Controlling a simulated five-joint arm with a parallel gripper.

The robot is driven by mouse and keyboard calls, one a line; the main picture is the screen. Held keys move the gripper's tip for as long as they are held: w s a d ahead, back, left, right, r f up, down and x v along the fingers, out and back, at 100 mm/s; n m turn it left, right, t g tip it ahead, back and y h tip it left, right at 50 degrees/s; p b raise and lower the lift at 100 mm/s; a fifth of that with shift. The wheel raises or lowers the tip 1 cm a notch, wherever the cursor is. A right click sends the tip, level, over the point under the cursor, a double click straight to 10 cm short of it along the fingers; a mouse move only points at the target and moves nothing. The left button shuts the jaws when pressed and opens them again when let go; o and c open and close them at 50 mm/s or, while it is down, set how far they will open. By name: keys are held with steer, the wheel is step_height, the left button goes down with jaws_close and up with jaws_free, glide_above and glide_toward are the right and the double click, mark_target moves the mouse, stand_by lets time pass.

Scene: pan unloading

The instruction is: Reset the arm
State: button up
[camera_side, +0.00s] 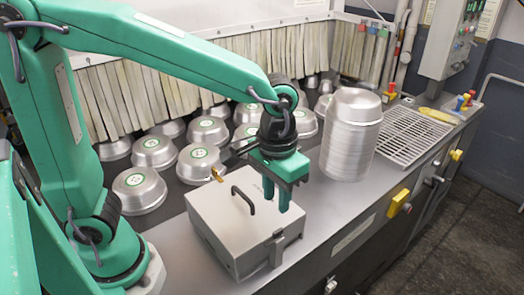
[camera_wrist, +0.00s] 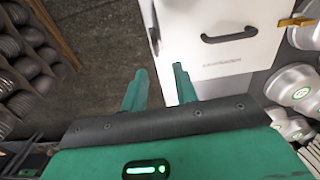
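My green gripper (camera_side: 276,198) hangs from the arm with its two fingers pointing down, beside and partly in front of the right part of a grey metal box with a black handle. In the wrist view my gripper (camera_wrist: 160,74) has its two fingers apart with nothing between them. The grey box (camera_side: 238,232) stands on the metal counter; its white-looking lid (camera_wrist: 215,60) and black handle show in the wrist view. I cannot tell whether the fingers touch the box.
A tall stack of silver pans (camera_side: 350,135) stands right of my gripper. Several upturned pans with green labels (camera_side: 140,190) sit behind the box. A wire rack (camera_side: 413,137) lies at the right. The counter's front strip (camera_side: 345,215) is clear.

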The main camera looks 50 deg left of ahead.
steer(key=s+a+r+t, duration=0.2)
steer(key=s+a, duration=0.1)
steer(key=a, duration=0.4)
steer(key=s+a+r+t, duration=0.3)
steer(key=s+a, duration=0.1)
steer(key=a, duration=0.4)
steer(key=shift+s+a+r, duration=0.2)
steer(key=shift+s+a, duration=0.05)
